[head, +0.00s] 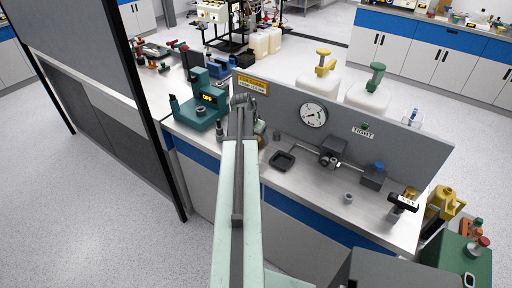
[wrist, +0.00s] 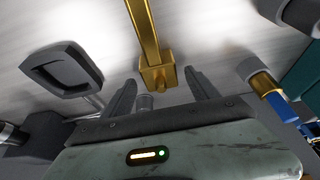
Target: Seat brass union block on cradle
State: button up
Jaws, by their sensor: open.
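A brass block (wrist: 157,76) with a long brass bar rising from it shows in the wrist view, and I take it to be the union block. My gripper (wrist: 160,82) is open, with one dark finger on each side of the block's near end. I see a gap on both sides; I cannot tell how deep the block sits between the fingers. In the head view my gripper (head: 243,102) is at the far end of my arm, which hides most of the block. A dark square open holder (head: 282,161) lies on the bench to the right; I cannot tell if it is the cradle.
A grey panel (head: 300,90) with a pressure gauge (head: 314,115) stands behind the bench. A teal device (head: 201,108) stands left of my gripper. A pipe fitting (head: 330,158) and a small grey cylinder (head: 348,199) are to the right.

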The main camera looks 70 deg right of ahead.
jog(key=shift+r, duration=0.1)
grip_shut()
jog(key=shift+r, duration=0.15)
